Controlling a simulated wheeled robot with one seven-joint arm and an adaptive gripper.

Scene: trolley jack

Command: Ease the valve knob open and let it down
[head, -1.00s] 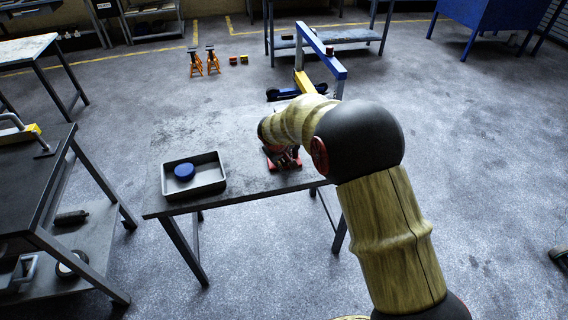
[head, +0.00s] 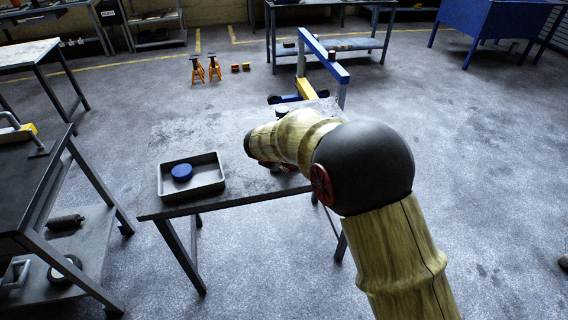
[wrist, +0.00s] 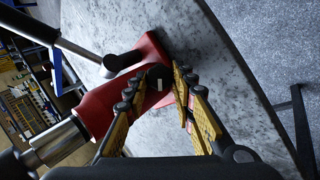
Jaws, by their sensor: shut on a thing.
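The red jack (wrist: 100,105) lies across the wrist view on a grey tabletop, with a silver cylinder (wrist: 58,142) at lower left and a metal lever rod (wrist: 75,45) at upper left. Its round black valve knob (wrist: 158,77) has a white mark on its face. My gripper (wrist: 160,80) has its yellow-padded fingers on either side of the knob, shut on it. In the head view my arm hides the knob, my gripper and most of the jack; only small red parts of the jack (head: 278,168) show.
A grey tray (head: 207,189) holding a blue disc (head: 182,172) stands on the left of the worktable (head: 165,145). A blue and yellow hoist (head: 325,60) stands behind the table, with orange stands (head: 205,70) farther back. A dark bench (head: 30,175) is at left.

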